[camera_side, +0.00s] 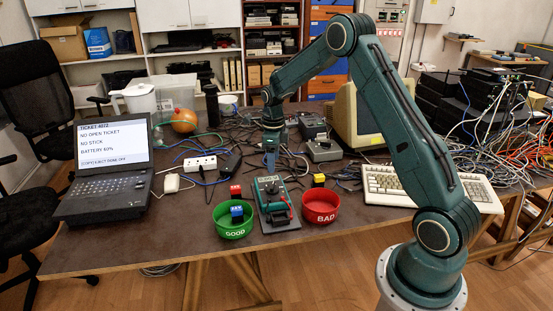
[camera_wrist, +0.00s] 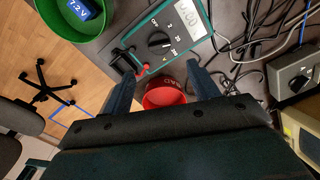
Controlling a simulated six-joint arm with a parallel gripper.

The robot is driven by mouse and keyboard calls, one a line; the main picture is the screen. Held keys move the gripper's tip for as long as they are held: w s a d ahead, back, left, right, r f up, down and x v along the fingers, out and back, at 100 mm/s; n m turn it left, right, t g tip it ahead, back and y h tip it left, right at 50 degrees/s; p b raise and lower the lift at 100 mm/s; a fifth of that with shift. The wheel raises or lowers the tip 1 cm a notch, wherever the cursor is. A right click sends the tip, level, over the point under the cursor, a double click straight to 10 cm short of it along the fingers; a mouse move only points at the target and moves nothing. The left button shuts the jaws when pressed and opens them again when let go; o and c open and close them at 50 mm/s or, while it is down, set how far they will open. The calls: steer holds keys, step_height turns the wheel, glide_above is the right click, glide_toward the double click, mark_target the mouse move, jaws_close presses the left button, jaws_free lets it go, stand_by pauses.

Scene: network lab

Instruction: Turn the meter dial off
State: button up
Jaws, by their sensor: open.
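The meter (camera_side: 272,190) is a teal-framed device on a grey board near the table's front, between a green and a red bowl. In the wrist view, the meter (camera_wrist: 190,50) shows a lit display (camera_wrist: 183,20) with digits and a round black dial (camera_wrist: 158,40) with marks around it. I cannot tell for sure which mark the dial points to. My gripper (camera_side: 271,167) is above the meter's far end, pointing down. In the wrist view, my gripper (camera_wrist: 161,70) has its fingers spread apart with nothing held between them; the dial lies beyond the fingertips.
The green GOOD bowl (camera_side: 220,233) holds a blue block (camera_side: 237,211); the red BAD bowl (camera_side: 322,218) looks empty. Cables, a laptop (camera_side: 103,200) and a keyboard (camera_side: 400,188) surround the area. Red and black plugs (camera_wrist: 130,62) sit on the meter.

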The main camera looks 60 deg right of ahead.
mark_target(274, 185)
step_height(274, 185, down, 9)
steer(key=shift+f, duration=0.1)
stand_by(0.4)
steer(key=c, duration=1)
